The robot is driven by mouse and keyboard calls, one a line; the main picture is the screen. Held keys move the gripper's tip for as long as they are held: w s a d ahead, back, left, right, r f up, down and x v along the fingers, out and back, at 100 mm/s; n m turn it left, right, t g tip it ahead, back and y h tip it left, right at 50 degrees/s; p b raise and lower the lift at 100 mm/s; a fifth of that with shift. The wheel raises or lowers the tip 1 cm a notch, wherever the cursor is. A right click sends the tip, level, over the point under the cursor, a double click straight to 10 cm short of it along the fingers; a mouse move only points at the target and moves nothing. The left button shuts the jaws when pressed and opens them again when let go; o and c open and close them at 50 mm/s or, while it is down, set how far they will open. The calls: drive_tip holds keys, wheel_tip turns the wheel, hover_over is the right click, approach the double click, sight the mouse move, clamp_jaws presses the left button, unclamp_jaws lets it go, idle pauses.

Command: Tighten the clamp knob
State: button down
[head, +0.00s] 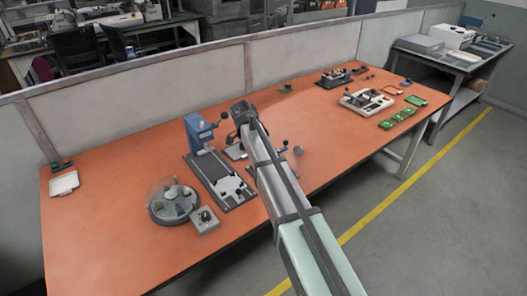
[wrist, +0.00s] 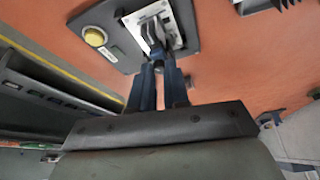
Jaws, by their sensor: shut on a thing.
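In the wrist view, my gripper (wrist: 160,76) reaches over a dark grey fixture plate (wrist: 124,58). Its two dark blue fingers are closed together on a small dark clamp knob (wrist: 158,65), which they largely cover. The knob sits at the near end of a clamp (wrist: 150,29) with a pale metal base on the plate. In the head view, my arm reaches over the middle of the table, and my fingers and the knob are hidden behind it. Part of a fixture (head: 235,152) shows just left of the arm.
The orange table (head: 120,180) holds a blue press on a grey base (head: 222,180), a round clear-covered dish (head: 172,203) and a grey knob box (head: 204,220) left of my arm. Green boards (head: 397,117) and a beige fixture (head: 367,102) lie right. A low partition (head: 150,90) runs behind.

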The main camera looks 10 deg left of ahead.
drive_tip(key=shift+w+r+m+g, duration=0.15)
drive_tip(key=shift+m+g, duration=0.35)
drive_tip(key=shift+m, duration=1.1)
drive_tip(key=c, duration=1.1)
unclamp_jaws()
drive_tip(key=v, duration=1.3)
drive_tip(key=shift+a+r, duration=0.25)
drive_tip(key=shift+a, duration=0.15)
